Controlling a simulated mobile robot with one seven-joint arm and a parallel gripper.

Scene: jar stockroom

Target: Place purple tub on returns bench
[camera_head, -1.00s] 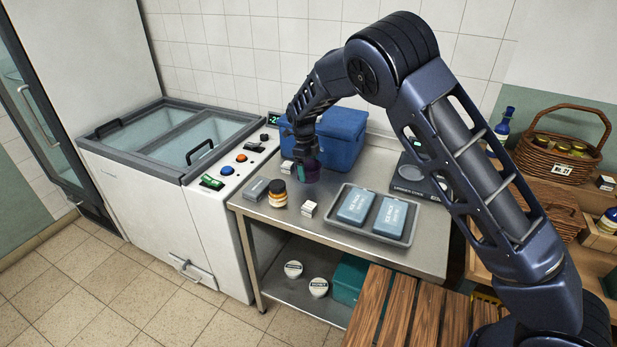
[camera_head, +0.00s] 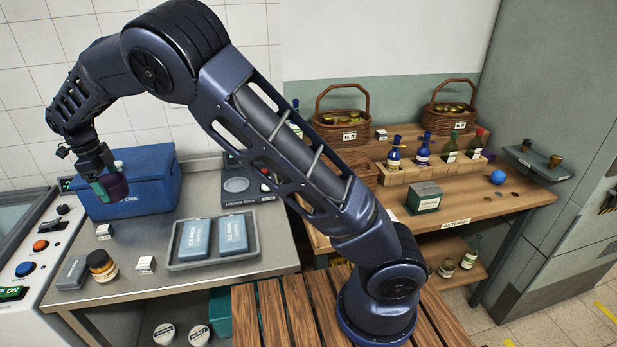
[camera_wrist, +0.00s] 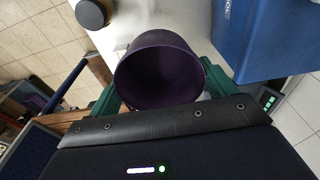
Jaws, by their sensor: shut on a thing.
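My gripper (camera_head: 101,187) is shut on the purple tub (camera_head: 114,187) and holds it above the steel table, in front of the blue cool box. In the wrist view the purple tub (camera_wrist: 160,72) sits between the green fingers, its round opening facing the camera and no contents visible. The returns bench (camera_head: 483,208) is the wooden bench at the right, with a "RETURNS" label on its front edge. My arm crosses in front of the bench's left part.
The steel table (camera_head: 190,285) holds a blue cool box (camera_head: 150,180), a tray (camera_head: 178,264) of ice packs, a dark-lidded jar (camera_head: 102,266) and small boxes. The bench holds baskets, several bottles, a green box (camera_head: 424,198) and a blue ball (camera_head: 497,177). Its front right has bare wood.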

